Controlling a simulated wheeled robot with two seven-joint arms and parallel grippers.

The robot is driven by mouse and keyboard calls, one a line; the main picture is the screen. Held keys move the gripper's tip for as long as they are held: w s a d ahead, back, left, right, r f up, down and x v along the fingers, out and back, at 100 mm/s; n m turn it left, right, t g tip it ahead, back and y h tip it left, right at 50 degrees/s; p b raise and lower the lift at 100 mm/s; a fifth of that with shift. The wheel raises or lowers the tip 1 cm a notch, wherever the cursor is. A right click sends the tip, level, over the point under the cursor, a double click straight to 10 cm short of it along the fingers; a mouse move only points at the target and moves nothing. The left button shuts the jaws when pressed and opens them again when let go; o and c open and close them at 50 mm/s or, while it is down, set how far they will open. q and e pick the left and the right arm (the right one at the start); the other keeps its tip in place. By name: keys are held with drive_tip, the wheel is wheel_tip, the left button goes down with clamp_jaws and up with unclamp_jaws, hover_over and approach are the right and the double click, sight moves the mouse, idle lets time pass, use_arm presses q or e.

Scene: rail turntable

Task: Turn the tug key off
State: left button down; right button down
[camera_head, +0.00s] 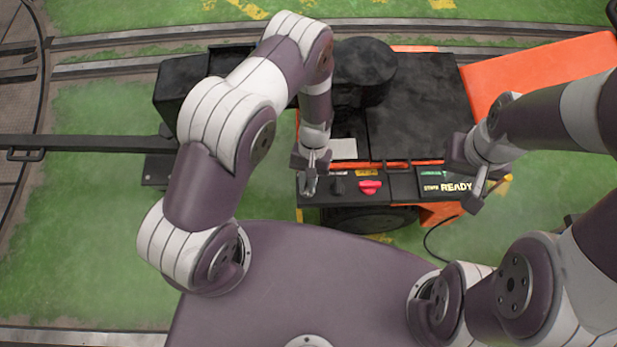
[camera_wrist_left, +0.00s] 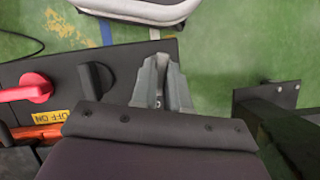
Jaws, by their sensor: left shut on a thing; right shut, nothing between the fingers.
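The orange and black tug (camera_head: 420,110) stands in front of me, with a dark control panel (camera_head: 400,185) along its near edge. My left gripper (camera_head: 310,186) is at the panel's left end, left of a black knob (camera_head: 338,186) and a red knob (camera_head: 369,187). In the left wrist view the left gripper (camera_wrist_left: 160,85) is shut with its fingers pointing at the panel. The key cannot be made out; the fingers cover what they hold. My right gripper (camera_head: 477,197) is shut and empty, near the screen (camera_head: 447,186) reading READY.
A black bar (camera_head: 80,143) runs left from the tug, by a dark bracket (camera_head: 158,168). In the left wrist view, the red knob (camera_wrist_left: 30,90) and black knob (camera_wrist_left: 97,82) stand left of the fingers. Green floor (camera_head: 85,240) is open at left.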

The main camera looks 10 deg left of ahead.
use_arm(q)
drive_tip(key=shift+w+n+h+p, duration=0.1)
drive_tip(key=shift+n+h+p, duration=0.45)
drive_tip(key=shift+n, duration=0.95)
drive_tip(key=c, duration=1.1)
unclamp_jaws()
drive_tip(key=shift+a, duration=0.1)
drive_tip(key=p+v, duration=0.3)
drive_tip(key=v, duration=0.9)
drive_tip(key=shift+a+r, duration=0.15)
drive_tip(key=shift+r, duration=0.2)
